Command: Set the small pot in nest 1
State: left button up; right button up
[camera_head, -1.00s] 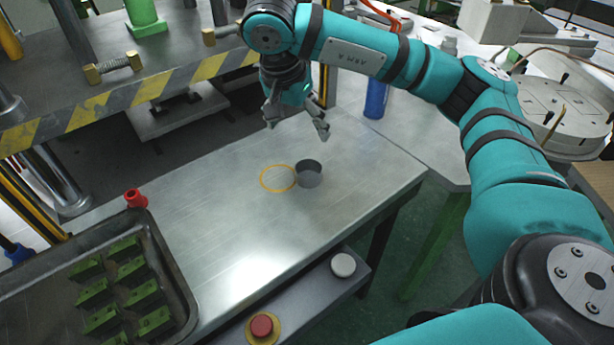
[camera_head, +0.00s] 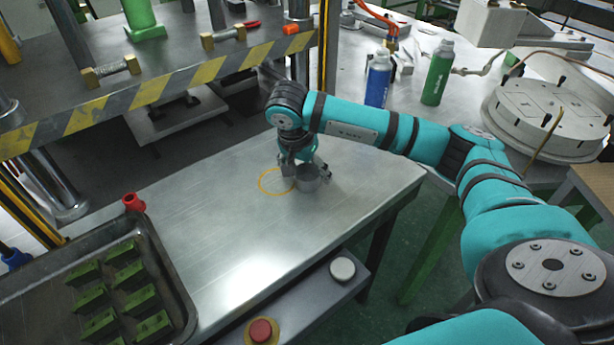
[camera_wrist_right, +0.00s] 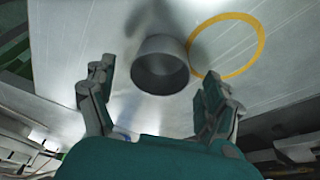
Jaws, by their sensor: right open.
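The small pot (camera_head: 309,183) is a grey open cup standing upright on the metal table. In the right wrist view the pot (camera_wrist_right: 160,68) is just beyond and between the fingertips. A yellow ring (camera_head: 268,183) marked on the table, likely nest 1, lies just left of the pot; the ring (camera_wrist_right: 259,45) also shows at the upper right of the wrist view. The pot stands beside the ring, not inside it. My right gripper (camera_head: 304,172) is open, low over the pot, and partly hides it in the head view. My left gripper is not in view.
A dark tray (camera_head: 172,262) with green blocks is at the lower left, with a red piece (camera_head: 133,202) at its corner. A press with a striped edge (camera_head: 150,92) stands behind. Blue (camera_head: 378,78) and green bottles (camera_head: 437,72) stand at the back. The table's middle is clear.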

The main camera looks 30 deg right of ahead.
jog(key=shift+x, duration=0.8)
jog(key=c, duration=1.4)
jog(key=shift+r, duration=0.15)
